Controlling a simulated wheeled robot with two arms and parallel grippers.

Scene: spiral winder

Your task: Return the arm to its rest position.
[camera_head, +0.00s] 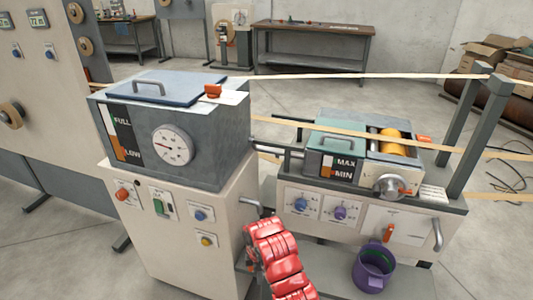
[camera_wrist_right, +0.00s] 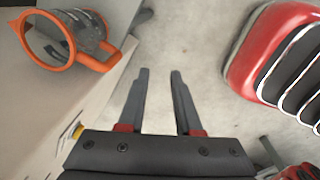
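My right gripper (camera_wrist_right: 160,75) is open in the wrist view, with its two dark fingers apart. Only bare grey floor shows between and beyond the fingertips, and nothing is held. In the head view my red ribbed right arm (camera_head: 277,262) rises from the bottom edge in front of the machine. A small dark part of the right gripper (camera_head: 249,263) shows at that arm's left side, mostly hidden. My left gripper is in neither view.
A jug with an orange rim and handle (camera_wrist_right: 92,52) sits left of the fingers. The grey tank (camera_head: 175,135) on a white cabinet (camera_head: 180,245) stands left of my arm. A purple pitcher (camera_head: 373,268) and a tank unit (camera_head: 335,150) are to its right.

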